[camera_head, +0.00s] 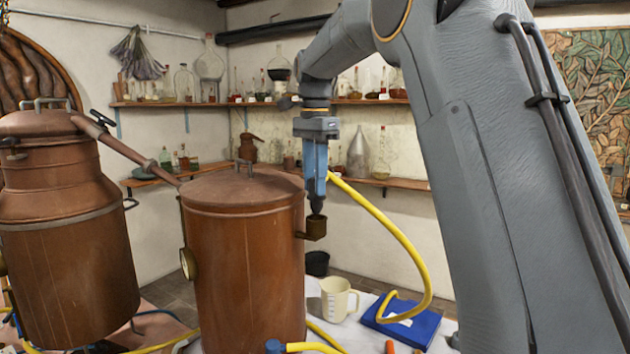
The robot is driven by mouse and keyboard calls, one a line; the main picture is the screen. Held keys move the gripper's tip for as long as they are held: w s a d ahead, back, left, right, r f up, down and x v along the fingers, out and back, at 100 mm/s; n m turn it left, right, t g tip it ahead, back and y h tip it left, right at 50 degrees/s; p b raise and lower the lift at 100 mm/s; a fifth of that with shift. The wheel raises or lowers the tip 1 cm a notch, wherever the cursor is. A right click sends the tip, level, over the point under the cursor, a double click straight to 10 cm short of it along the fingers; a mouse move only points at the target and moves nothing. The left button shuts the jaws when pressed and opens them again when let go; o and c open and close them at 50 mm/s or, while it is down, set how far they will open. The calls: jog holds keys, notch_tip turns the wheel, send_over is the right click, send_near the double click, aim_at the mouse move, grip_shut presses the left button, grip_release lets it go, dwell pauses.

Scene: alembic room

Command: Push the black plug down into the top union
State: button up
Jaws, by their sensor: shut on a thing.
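The top union (316,228) is a small brass cup on a short side arm, high on the right side of the copper vessel (245,270). My gripper (317,190) hangs straight down over it, with blue fingers shut. The black plug (317,208) is small and dark at the fingertips, directly over the mouth of the union. The plug looks upright. Its lower end meets the rim of the union in the picture; how far it sits inside is hidden.
A copper still (65,235) stands at left, joined to the vessel by a sloping pipe (130,150). A yellow hose (410,245) loops right of my gripper. Shelves (375,182) of glassware line the wall.

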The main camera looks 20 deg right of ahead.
aim_at(315, 198)
jog(key=shift+f+b, duration=0.55)
jog(key=shift+f, duration=1.1)
dwell(2.2)
jog(key=shift+f+p, duration=0.35)
jog(key=shift+f, duration=0.4)
dwell(2.3)
jog(key=o, duration=1.3)
jog(key=shift+c, duration=0.2)
jog(key=shift+r, duration=0.15)
